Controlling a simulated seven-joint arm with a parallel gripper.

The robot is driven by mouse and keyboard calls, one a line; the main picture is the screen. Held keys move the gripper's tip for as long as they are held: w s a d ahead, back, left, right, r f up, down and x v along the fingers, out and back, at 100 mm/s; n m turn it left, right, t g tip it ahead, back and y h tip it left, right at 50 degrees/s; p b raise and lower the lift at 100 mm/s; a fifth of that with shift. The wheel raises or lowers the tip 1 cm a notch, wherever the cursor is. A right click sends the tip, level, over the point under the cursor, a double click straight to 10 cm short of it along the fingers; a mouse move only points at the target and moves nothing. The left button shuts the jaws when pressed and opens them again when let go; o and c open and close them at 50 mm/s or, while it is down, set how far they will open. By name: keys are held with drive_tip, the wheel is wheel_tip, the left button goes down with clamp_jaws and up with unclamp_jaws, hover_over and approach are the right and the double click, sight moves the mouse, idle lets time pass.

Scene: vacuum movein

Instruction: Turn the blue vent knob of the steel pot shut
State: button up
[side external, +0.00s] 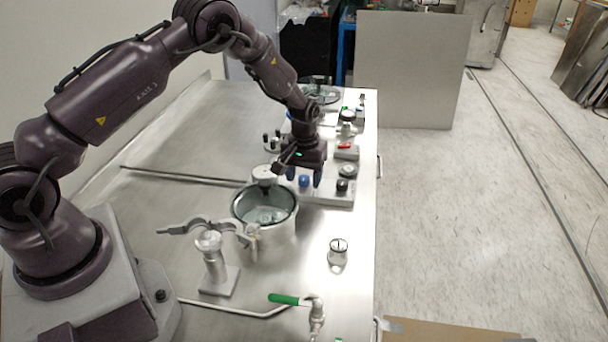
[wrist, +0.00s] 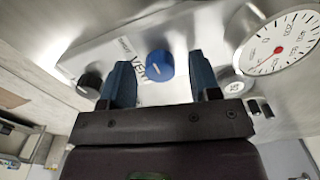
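The blue vent knob (wrist: 160,67) sits on a light panel beside the printed word VENT, with a white pointer line on its face. In the side view the blue knob (side external: 304,182) shows just below my fingers. My gripper (wrist: 159,62) is open, with one finger on each side of the knob in the wrist view and a gap on both sides. In the side view my gripper (side external: 304,180) points down over the panel; I cannot tell whether the fingertips reach knob height. The steel pot (side external: 283,233) with a glass lid stands just left of the panel.
A round gauge (wrist: 282,42) stands close to my right finger in the wrist view. A black knob (wrist: 90,84) is on the panel to the left.

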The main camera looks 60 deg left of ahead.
sight(304, 178)
wheel_tip(304, 178, up, 13)
idle(0.7)
drive_tip(key=s+d+r+m+t, duration=0.2)
drive_tip(key=s+r, duration=0.4)
drive_tip(key=s, duration=0.3)
drive_tip(key=s+d+r+m+t, duration=0.1)
drive_tip(key=s+d+r, duration=0.3)
drive_tip(key=s, duration=0.5)
drive_tip(key=s+d+r+m+t, duration=0.2)
drive_tip(key=s+d+r+m, duration=0.2)
drive_tip(key=s+r, duration=0.5)
drive_tip(key=shift+s+t, duration=0.3)
drive_tip(key=shift+s, duration=0.05)
drive_tip(key=shift+r, duration=0.1)
drive_tip(key=shift+c, duration=0.2)
